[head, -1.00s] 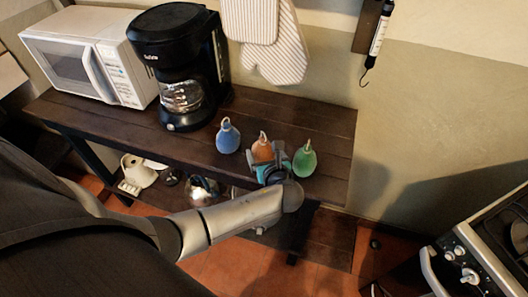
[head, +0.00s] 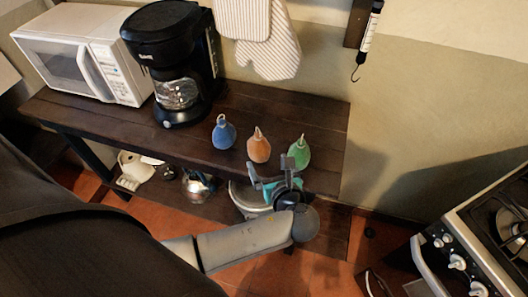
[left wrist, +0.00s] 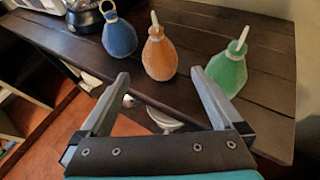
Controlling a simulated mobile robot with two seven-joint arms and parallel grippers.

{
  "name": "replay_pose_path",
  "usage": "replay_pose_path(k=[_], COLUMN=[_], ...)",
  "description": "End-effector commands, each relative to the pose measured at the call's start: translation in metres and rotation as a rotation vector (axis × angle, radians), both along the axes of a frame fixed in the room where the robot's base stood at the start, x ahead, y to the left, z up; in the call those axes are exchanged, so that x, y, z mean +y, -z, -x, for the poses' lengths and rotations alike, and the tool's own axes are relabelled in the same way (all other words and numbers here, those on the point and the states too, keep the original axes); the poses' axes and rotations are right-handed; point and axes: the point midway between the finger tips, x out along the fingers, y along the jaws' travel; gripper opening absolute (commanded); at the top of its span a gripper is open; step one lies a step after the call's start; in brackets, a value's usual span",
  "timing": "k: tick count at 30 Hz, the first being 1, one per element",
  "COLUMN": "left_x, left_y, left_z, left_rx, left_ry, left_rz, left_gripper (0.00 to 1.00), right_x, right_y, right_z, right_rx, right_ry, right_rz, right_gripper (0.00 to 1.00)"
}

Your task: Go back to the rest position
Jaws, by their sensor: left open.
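My left gripper (head: 273,183) is open and empty at the front edge of the dark wooden shelf, in front of the orange and green bottles. In the left wrist view its two fingers (left wrist: 160,88) are spread apart and touch nothing. A blue bottle (head: 223,134), an orange bottle (head: 259,147) and a green bottle (head: 299,153) stand upright in a row on the shelf top. They also show in the left wrist view as the blue bottle (left wrist: 119,36), the orange bottle (left wrist: 159,55) and the green bottle (left wrist: 228,70). My right gripper is not in view.
A black coffee maker (head: 172,62) and a white microwave (head: 84,55) stand on the shelf top (head: 105,122) to the left. Pots and a white item (head: 133,168) sit on the lower shelf. A stove (head: 480,240) stands at the right. Cloth mitts (head: 262,40) hang on the wall.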

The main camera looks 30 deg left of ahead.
Motion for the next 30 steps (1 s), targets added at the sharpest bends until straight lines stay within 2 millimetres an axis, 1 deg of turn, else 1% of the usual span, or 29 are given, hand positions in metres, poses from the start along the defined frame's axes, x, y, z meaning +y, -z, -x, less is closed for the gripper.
replay_pose_path(k=[1, 6, 23, 26, 29, 30], left_x=[-0.004, -0.009, -0.009, -0.009, -0.010, -0.011], left_y=[-0.003, -0.006, -0.005, 0.000, 0.009, 0.012], left_z=[0.004, 0.009, 0.011, 0.021, 0.039, 0.048], left_rx=[0.001, 0.000, -0.004, -0.025, -0.074, -0.101], left_ry=[0.000, -0.001, -0.011, -0.066, -0.194, -0.265], left_rz=[0.001, 0.000, 0.016, 0.116, 0.317, 0.416], left_gripper=[1.00, 1.00, 1.00, 1.00, 1.00, 1.00], right_x=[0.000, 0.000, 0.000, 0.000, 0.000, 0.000], right_y=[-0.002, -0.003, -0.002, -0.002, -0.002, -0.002], right_z=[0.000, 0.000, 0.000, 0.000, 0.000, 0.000], right_rx=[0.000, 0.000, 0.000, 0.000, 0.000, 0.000], right_ry=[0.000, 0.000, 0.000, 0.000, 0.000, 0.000], right_rz=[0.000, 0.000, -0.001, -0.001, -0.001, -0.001], right_gripper=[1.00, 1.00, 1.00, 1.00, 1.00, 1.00])
